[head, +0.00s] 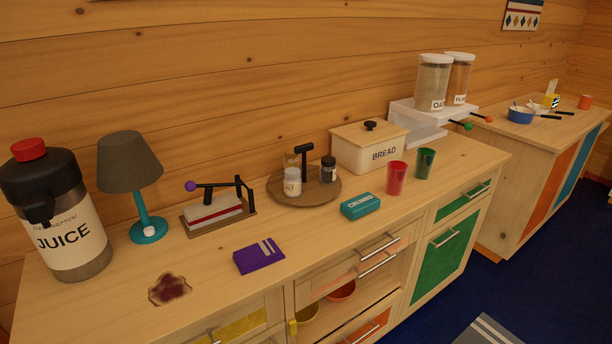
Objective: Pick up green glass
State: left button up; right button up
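The green glass (425,163) stands upright on the wooden counter (330,222), near its right end. A red glass (396,178) stands just to its left and a little nearer, with a small gap between them. Neither of my grippers shows in the head view.
A bread box (368,148) stands behind the glasses, and a teal case (360,206) lies to their left. A white shelf unit (418,124) with canisters (433,82) stands behind. The counter right of the green glass is clear.

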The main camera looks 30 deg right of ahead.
aim_at(425, 158)
jog(key=z, duration=1.7)
